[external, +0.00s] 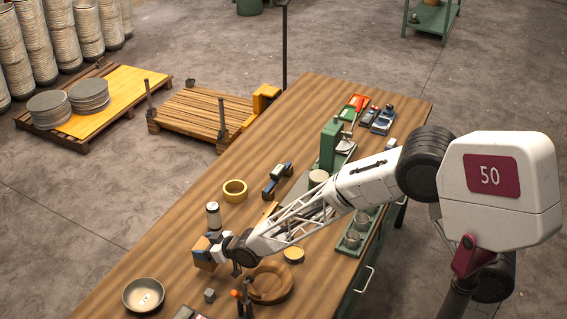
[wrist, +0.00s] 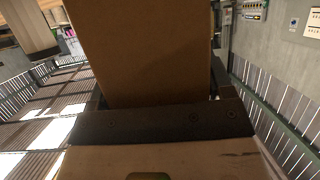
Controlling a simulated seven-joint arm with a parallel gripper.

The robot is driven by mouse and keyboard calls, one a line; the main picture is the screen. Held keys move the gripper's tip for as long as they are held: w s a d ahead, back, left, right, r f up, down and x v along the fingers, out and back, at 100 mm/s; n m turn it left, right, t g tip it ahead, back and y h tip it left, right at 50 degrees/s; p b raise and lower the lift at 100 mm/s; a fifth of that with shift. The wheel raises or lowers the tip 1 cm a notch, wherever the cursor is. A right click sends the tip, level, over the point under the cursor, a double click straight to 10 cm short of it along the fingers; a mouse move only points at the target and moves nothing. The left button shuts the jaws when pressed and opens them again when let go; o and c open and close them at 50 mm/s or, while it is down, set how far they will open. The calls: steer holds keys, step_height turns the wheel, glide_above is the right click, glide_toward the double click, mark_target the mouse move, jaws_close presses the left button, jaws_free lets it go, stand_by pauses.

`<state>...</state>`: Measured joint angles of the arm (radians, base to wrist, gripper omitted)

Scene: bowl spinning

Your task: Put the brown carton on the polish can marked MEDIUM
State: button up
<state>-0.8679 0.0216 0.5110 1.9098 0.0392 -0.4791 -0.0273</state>
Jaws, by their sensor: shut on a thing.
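My gripper (external: 222,252) is shut on the brown carton (external: 203,254), near the front left part of the wooden bench. In the wrist view the brown carton (wrist: 140,50) fills the upper middle, beyond a dark bar of my gripper. Its lower side and any gap to the bench are hard to make out. A small upright can (external: 213,213) with a pale body stands just behind the carton. A low tin with a yellowish top (external: 293,254) sits to the right of my gripper. No MEDIUM marking is readable on either, so I cannot tell which is the named can.
A metal bowl (external: 144,295) is at the front left, and a wooden bowl (external: 270,284) is right of my gripper. A small grey cube (external: 209,295) lies between them. A green press (external: 331,145) stands farther back.

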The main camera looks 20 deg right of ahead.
steer(key=w+d+r+m+t+h, duration=0.1)
steer(key=w+d+r+m, duration=0.1)
steer(key=w+d+r, duration=0.35)
steer(key=w+d+r+m+t+h, duration=0.1)
steer(key=w+d+r+h, duration=0.1)
steer(key=d, duration=0.7)
steer(key=w+d+r+m+t+h, duration=0.1)
steer(key=w+d+r+m+t, duration=0.2)
steer(key=d, duration=0.5)
steer(key=s+d+m+h, duration=0.1)
steer(key=d+m+h, duration=0.2)
steer(key=d, duration=2.5)
steer(key=h, duration=0.3)
steer(key=shift+d+f+m, duration=0.15)
steer(key=shift+d+m, duration=0.2)
steer(key=shift+m, duration=0.05)
steer(key=w+a+f, duration=0.1)
steer(key=w+a, duration=0.1)
steer(key=w, duration=1.3)
steer(key=shift+w+a+f, duration=0.25)
steer(key=shift+w+a, duration=0.1)
steer(key=shift+a, duration=0.05)
steer(key=shift+f, duration=1.75)
